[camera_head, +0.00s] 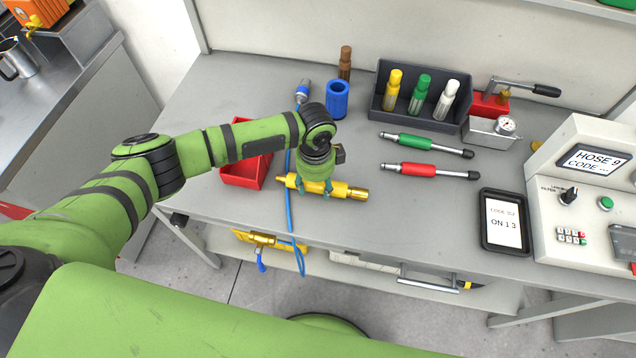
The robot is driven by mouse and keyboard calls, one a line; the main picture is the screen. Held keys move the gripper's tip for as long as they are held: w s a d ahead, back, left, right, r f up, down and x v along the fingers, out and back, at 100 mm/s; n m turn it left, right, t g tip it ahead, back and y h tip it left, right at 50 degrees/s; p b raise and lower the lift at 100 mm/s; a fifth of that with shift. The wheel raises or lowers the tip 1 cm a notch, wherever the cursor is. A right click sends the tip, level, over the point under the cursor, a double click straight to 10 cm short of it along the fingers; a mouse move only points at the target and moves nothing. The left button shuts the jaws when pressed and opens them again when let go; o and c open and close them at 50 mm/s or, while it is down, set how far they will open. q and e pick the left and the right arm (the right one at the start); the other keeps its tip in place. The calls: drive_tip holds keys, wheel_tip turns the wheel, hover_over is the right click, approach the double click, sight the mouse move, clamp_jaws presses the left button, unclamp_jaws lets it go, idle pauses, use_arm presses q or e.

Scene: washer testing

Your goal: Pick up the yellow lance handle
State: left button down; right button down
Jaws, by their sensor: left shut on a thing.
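The yellow lance handle (349,192) lies level at the front part of the grey bench, with brass-coloured ends. My left gripper (314,192) comes down over it from above and is shut on its middle-left part. The fingers hide part of the handle. I cannot tell whether the handle touches the bench or is slightly above it. A green lance handle (413,141) and a red lance handle (418,169) lie on the bench to the right. My right gripper is not in view.
A red tray (243,178) sits left of the gripper, partly behind my arm. A blue hose (288,213) hangs over the front edge. A dark rack (428,118) holds yellow, green and white cylinders. A tablet (505,240) and a control panel (585,232) stand at right.

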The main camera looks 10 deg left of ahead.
sight(316, 184)
use_arm(q)
drive_tip(key=shift+w+r, duration=0.1)
drive_tip(key=shift+r, duration=0.45)
wheel_tip(316, 184, up, 2)
drive_tip(key=shift+r+b, duration=0.15)
drive_tip(key=shift+b, duration=0.45)
drive_tip(key=s+d+r+b, duration=0.3)
drive_tip(key=d+r, duration=0.4)
drive_tip(key=d, duration=0.4)
drive_tip(key=shift+s+r, duration=0.35)
drive_tip(key=shift+s, duration=0.1)
drive_tip(key=shift+w+a+f+b, duration=0.15)
drive_tip(key=shift+w+a+f, duration=0.15)
drive_tip(key=shift+a+f, duration=0.65)
drive_tip(key=shift+w+a+f+b, duration=0.1)
drive_tip(key=shift+w+a+f, duration=0.25)
drive_tip(key=shift+a+f, duration=0.55)
drive_tip(key=shift+w+a+f+b, duration=0.15)
drive_tip(key=shift+w+a+f, duration=0.15)
drive_tip(key=shift+a+f, duration=0.6)
drive_tip(key=shift+w+a+f+b, duration=0.2)
drive_tip(key=shift+w+a+f, duration=0.1)
drive_tip(key=shift+a+f, duration=0.55)
drive_tip(key=shift+w+a+f+b, duration=0.2)
drive_tip(key=shift+w+a+f, duration=0.15)
drive_tip(key=shift+a+f, duration=0.55)
drive_tip(key=shift+w+a+f+b, duration=0.2)
drive_tip(key=shift+w+a+f, duration=0.1)
drive_tip(key=shift+a+f, duration=0.55)
drive_tip(key=shift+a+f, duration=0.15)
